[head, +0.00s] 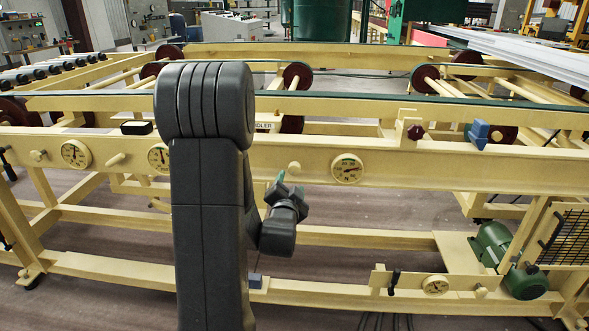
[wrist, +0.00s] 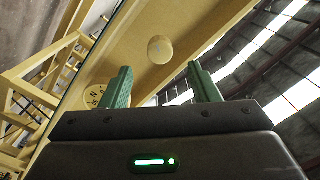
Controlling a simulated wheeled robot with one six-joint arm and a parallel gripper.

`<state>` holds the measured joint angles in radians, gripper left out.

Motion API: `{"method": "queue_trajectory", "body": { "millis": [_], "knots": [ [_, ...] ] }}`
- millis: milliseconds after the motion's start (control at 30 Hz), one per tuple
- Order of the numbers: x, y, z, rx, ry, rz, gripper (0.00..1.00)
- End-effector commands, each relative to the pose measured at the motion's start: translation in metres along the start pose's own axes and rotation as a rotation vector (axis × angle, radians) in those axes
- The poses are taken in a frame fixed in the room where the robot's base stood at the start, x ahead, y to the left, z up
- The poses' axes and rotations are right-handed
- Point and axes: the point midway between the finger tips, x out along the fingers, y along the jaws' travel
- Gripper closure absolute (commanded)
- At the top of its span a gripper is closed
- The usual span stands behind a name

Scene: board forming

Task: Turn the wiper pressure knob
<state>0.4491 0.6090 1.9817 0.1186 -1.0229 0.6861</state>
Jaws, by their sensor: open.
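A round cream knob (wrist: 159,49) sticks out from the yellow beam in the wrist view, beyond and between my fingertips. A round dial (wrist: 94,96) is on the same beam to its left. In the head view, a cream knob (head: 294,168) sits on the long front beam, with a dial (head: 347,169) to its right. My gripper (head: 286,184) is just below that knob in this view. Its green fingers also show in the wrist view (wrist: 160,86), spread apart with nothing between them. No label naming the wiper pressure knob is readable.
Other knobs (head: 115,160) and dials (head: 76,154) line the front beam (head: 420,174) to the left. A lower rail carries another dial (head: 436,285) and a dark handle (head: 393,282). A green motor (head: 510,258) stands at the lower right. My dark arm hides part of the beam.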

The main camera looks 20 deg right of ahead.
Motion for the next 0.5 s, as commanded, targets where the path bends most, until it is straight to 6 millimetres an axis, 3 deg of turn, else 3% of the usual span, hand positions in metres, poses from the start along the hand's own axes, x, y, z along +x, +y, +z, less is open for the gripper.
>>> {"method": "queue_trajectory", "body": {
  "millis": [200,500],
  "knots": [
    [0.048,0.000,0.000,0.000,0.001,-0.001,0.45],
    [0.088,0.000,0.000,0.000,0.001,-0.001,0.45]
  ]
}}
